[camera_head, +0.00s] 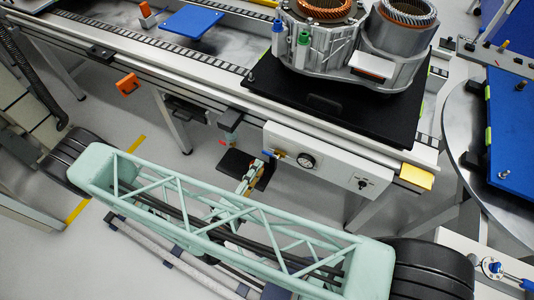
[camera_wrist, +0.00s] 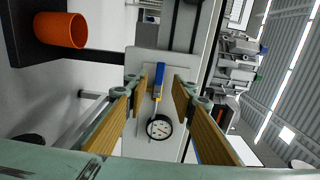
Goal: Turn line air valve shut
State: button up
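The line air valve (camera_wrist: 158,78) has a blue lever handle and a yellow brass-coloured part at its base, on a white panel (camera_head: 325,163). In the wrist view the lever runs up the picture from just above a round gauge (camera_wrist: 159,127). In the head view the valve is small, left of the gauge (camera_head: 305,160), and its lever is hard to make out. My gripper (camera_wrist: 158,92) is open, with its tan-padded fingers on either side of the lever and visible gaps to both. It also shows at the panel's left end in the head view (camera_head: 252,178).
An orange cup-like part (camera_wrist: 60,30) sits on a dark bracket left of the fingers. A knob (camera_head: 362,184) and a yellow block (camera_head: 416,177) are at the panel's right. The stator housing (camera_head: 325,45) stands on a black plate above. My arm crosses the foreground.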

aim_at(267, 154)
jog(key=shift+x, duration=4.2)
jog(key=shift+c, duration=0.5)
grip_shut()
